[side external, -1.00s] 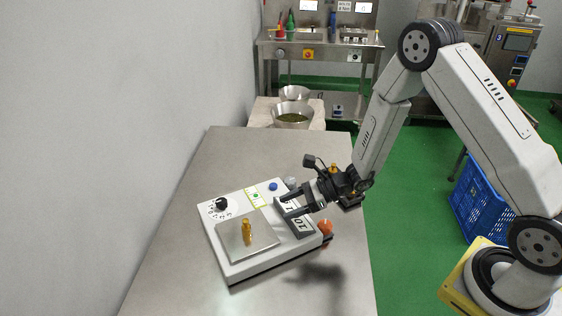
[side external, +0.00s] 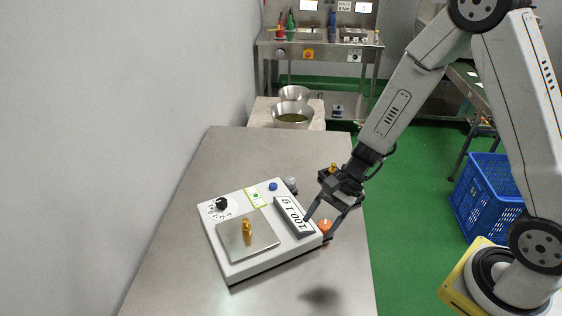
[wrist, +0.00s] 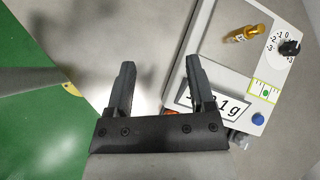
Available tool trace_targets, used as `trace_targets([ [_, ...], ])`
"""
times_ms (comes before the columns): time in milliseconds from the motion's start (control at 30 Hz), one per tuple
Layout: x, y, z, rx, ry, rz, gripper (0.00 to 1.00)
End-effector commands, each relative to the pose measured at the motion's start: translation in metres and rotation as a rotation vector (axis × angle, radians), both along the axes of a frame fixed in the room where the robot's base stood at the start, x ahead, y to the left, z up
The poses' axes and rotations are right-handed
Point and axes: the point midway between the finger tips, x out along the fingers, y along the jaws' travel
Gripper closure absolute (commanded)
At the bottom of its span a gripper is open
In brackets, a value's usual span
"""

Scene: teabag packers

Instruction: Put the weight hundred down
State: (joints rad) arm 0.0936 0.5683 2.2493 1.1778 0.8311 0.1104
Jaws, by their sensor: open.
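A brass weight (side external: 247,231) stands upright on the steel pan (side external: 262,229) of the white scale (side external: 246,270). In the wrist view the weight (wrist: 245,33) shows at the upper right, clear of my fingers. The scale's display (side external: 293,214) reads 100.1 g. My gripper (side external: 318,227) is open and points down at the scale's right edge, by the display. In the wrist view my gripper (wrist: 159,70) has its two fingers apart with nothing between them. The right finger overlaps the scale's edge.
A second brass piece (side external: 333,168) shows behind my gripper. An orange-red object (side external: 325,226) is beside the scale, partly hidden by a finger. A black knob (side external: 221,204) and blue button (side external: 273,187) sit on the scale. Metal bowls (side external: 292,116) stand beyond the table.

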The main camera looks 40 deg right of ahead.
Motion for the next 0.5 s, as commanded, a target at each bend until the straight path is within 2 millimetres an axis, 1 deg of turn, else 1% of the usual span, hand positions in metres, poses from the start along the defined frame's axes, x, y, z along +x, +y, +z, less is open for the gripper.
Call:
trace_targets([
  [100,-0.018,-0.01,0.008,-0.115,-0.069,0.157,0.31],
  [200,-0.03,-0.022,0.014,-0.212,-0.132,0.288,0.31],
  [333,-0.041,-0.038,0.022,-0.337,-0.223,0.458,0.31],
  [500,-0.05,-0.059,0.034,-0.498,-0.355,0.678,0.31],
])
